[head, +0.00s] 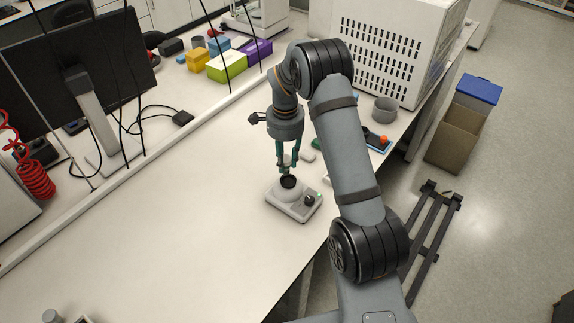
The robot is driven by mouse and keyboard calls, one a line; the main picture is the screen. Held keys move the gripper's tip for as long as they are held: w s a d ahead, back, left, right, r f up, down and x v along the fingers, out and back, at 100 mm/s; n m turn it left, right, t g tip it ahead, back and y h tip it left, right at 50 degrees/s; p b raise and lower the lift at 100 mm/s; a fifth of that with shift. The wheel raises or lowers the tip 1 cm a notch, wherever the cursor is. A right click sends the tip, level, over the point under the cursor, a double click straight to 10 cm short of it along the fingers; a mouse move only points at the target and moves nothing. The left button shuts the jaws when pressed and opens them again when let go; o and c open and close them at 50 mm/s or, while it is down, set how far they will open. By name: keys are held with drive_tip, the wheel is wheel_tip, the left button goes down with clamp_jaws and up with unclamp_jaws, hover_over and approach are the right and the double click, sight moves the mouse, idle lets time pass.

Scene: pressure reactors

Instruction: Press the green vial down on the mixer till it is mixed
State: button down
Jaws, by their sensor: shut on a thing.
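The mixer (284,205) is a small white-grey device with a dark round cup (289,182) on top and a dark knob at its right side. It stands on the white bench near the front edge. My gripper (288,168) points down just above the cup, its two fingers close together. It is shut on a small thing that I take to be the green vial. The vial is too small and too covered by the fingers to make out clearly. I cannot tell whether it touches the cup.
Behind the gripper, small items lie near a white perforated box (395,45). A grey cup (384,109) and a device with an orange knob (377,139) stand at its foot. A monitor (80,65) and colored boxes (227,65) are at the back. The bench left of the mixer is clear.

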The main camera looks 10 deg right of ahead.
sight(288, 166)
drive_tip(key=f, duration=0.1)
drive_tip(key=w+d+f+b, duration=0.1)
drive_tip(key=shift+d+f, duration=0.1)
drive_tip(key=shift+f, duration=0.2)
drive_tip(key=shift+f+b, duration=0.4)
drive_tip(key=shift+w+d+f, duration=0.1)
drive_tip(key=shift+w+f, duration=0.1)
drive_tip(key=shift+f, duration=0.4)
drive_tip(key=shift+s+r, duration=0.1)
drive_tip(key=shift+s, duration=0.05)
drive_tip(key=shift+b, duration=0.45)
